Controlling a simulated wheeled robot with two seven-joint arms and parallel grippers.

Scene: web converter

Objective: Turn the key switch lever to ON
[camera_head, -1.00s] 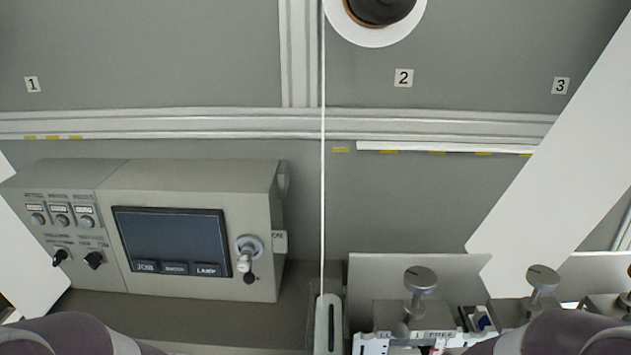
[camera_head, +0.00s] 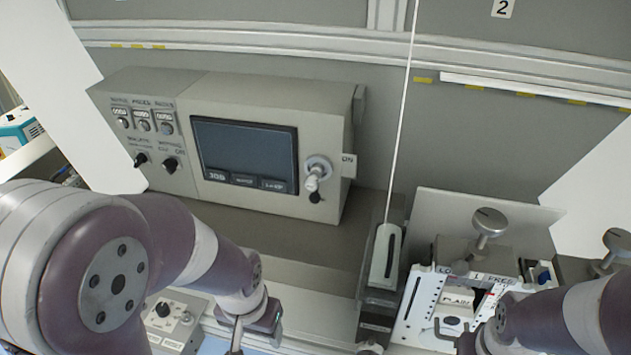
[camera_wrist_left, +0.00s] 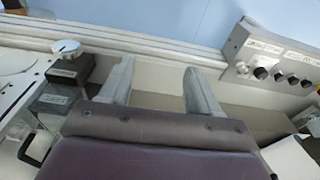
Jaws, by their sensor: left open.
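The key switch lever (camera_head: 316,176) is a pale grey handle on a round base, on the right side of the control box's front face. It points downward, slightly left.
The control box (camera_head: 275,95) carries a dark screen (camera_head: 245,153) and several small knobs. A ledge (camera_head: 280,238) runs below it. A white cord (camera_head: 401,115) hangs right of the box above a slotted grey block (camera_head: 385,255). A lower knob panel (camera_head: 172,318) stands near my left arm.

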